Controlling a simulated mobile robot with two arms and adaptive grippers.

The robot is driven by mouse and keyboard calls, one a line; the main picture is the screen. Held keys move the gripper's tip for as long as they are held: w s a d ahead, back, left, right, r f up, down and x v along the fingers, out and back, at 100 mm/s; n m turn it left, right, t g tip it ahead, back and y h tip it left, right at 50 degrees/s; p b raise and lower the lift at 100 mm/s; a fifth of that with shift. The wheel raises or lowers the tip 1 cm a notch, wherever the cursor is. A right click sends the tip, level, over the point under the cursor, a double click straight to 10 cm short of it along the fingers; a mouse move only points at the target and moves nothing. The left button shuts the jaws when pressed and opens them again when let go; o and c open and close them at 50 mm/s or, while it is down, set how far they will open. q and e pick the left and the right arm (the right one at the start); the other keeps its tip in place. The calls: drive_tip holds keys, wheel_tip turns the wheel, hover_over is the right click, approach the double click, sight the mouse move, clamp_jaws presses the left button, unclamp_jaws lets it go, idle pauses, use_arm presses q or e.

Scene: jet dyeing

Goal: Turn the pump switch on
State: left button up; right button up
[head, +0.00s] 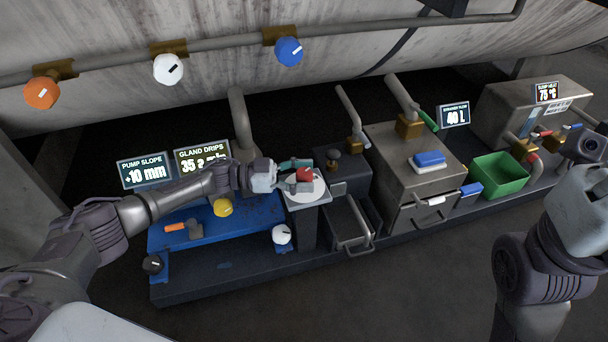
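A red switch knob (305,174) sits on a round white plate on top of a grey pedestal (307,228), left of the middle of the head view. I take it as the pump switch; no label on it is readable. My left gripper (301,176) reaches in from the left at the knob. One teal-tipped finger is on the far side of the knob and one on the near side. Whether the fingers touch the knob is too small to tell. My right arm stands at the right edge, and its fingers do not show.
A blue-topped pump bench (180,238) with a yellow knob (222,207) lies under my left arm. A white knob (282,235) is left of the pedestal. A grey tank (410,160) and a green bin (499,175) stand to the right. Pipe valves hang above.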

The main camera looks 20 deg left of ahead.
use_arm(q)
drive_tip(key=v, duration=0.7)
drive_tip(key=shift+a, duration=0.2)
idle(0.4)
drive_tip(key=shift+s, duration=0.15)
